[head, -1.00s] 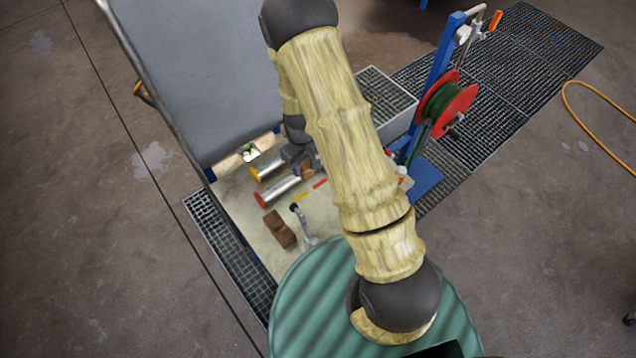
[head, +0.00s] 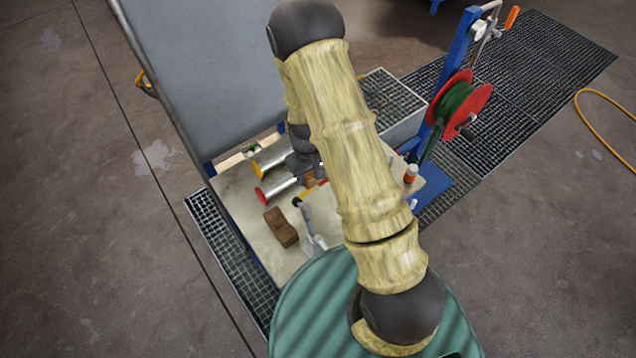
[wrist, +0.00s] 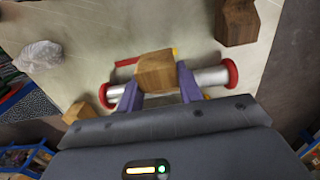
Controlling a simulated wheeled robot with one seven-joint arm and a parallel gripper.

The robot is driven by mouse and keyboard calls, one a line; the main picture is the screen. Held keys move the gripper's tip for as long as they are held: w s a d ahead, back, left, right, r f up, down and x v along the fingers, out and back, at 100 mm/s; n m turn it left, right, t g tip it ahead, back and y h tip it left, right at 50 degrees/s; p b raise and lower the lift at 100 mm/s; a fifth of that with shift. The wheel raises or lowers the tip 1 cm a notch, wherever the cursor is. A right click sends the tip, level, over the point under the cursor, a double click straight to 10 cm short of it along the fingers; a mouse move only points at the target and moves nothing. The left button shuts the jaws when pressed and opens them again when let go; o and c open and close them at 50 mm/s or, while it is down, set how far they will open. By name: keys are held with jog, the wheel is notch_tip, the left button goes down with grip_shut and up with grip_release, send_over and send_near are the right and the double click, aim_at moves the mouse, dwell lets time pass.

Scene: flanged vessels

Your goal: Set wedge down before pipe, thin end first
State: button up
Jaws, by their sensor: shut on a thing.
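A light-brown wooden wedge (wrist: 157,72) is held between the purple fingers of my gripper (wrist: 157,78), which is shut on it. In the head view the wedge (head: 310,179) shows as a small piece beside my dark wrist. Which end is thin cannot be made out. The silver pipe (wrist: 208,78) with red ends lies behind the fingers and wedge in the wrist view, its middle hidden. In the head view this pipe (head: 279,188) lies on the pale table, parallel to a second pipe with a yellow end (head: 271,166). Contact between wedge and table cannot be told.
A dark-brown block (head: 281,227) lies nearer on the table. A smaller wooden piece (wrist: 78,112) is at lower left in the wrist view. A hand tool (head: 308,215) lies near the green drum (head: 315,290). A red hose reel (head: 461,107) stands at right.

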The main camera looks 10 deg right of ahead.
jog(key=b, duration=0.4)
send_over(309, 198)
notch_tip(309, 198, down, 6)
jog(key=shift+r, duration=0.1)
jog(key=shift+f+b, duration=1.3)
jog(key=shift+f, duration=0.6)
jog(key=shift+f, duration=0.15)
jog(key=o, duration=1.1)
jog(key=shift+c, duration=0.2)
